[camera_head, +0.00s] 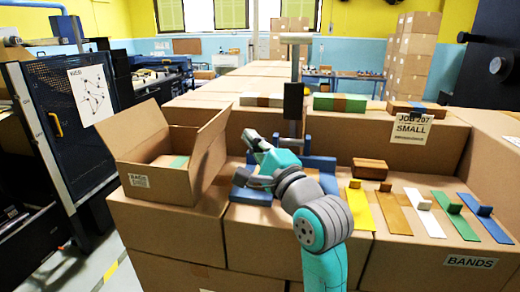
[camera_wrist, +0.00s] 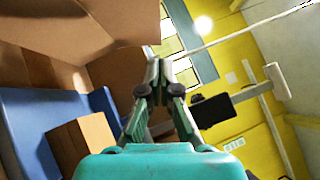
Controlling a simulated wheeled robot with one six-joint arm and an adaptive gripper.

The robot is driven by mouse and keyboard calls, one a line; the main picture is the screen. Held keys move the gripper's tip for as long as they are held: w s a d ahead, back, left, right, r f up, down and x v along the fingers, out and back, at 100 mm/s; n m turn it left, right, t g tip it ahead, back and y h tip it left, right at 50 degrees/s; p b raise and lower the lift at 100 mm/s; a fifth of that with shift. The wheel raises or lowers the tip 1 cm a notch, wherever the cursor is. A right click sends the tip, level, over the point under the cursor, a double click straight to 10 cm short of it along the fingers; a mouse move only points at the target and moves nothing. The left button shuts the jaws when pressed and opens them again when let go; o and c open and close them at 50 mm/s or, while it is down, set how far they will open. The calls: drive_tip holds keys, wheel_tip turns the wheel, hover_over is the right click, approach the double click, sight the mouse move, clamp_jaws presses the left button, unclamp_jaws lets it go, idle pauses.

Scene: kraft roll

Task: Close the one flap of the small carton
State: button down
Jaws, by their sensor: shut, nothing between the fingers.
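The small carton (camera_head: 150,190) stands on the left end of the cardboard-box bench, labelled BAGS. Its one flap (camera_head: 209,148) is open, rising from the carton's right side and leaning outward. Something pale and green lies inside the carton. My gripper (camera_head: 249,137) is just right of the flap, near its upper part; I cannot tell whether they touch. In the wrist view, the fingers (camera_wrist: 158,75) are shut and empty, with brown cardboard (camera_wrist: 95,25) filling the upper left, probably the carton or flap.
A blue holder (camera_head: 252,194) sits right of the carton, partly hidden by my arm. Farther right lie a brown block (camera_head: 370,168) and several coloured strips, including a yellow one (camera_head: 360,208). A dark post (camera_head: 293,102) stands behind my gripper.

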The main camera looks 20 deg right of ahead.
sight(221, 114)
drive_tip(key=shift+w+a+r, duration=0.4)
drive_tip(key=shift+w+a, duration=0.15)
drive_tip(key=shift+w, duration=0.45)
drive_tip(key=shift+w+a+r, duration=0.45)
drive_tip(key=shift+w+a, duration=0.15)
drive_tip(key=shift+w, duration=0.35)
drive_tip(key=shift+w+a+r, duration=0.4)
drive_tip(key=shift+w+a, duration=0.15)
drive_tip(key=shift+w, duration=0.45)
drive_tip(key=shift+a+r, duration=0.1)
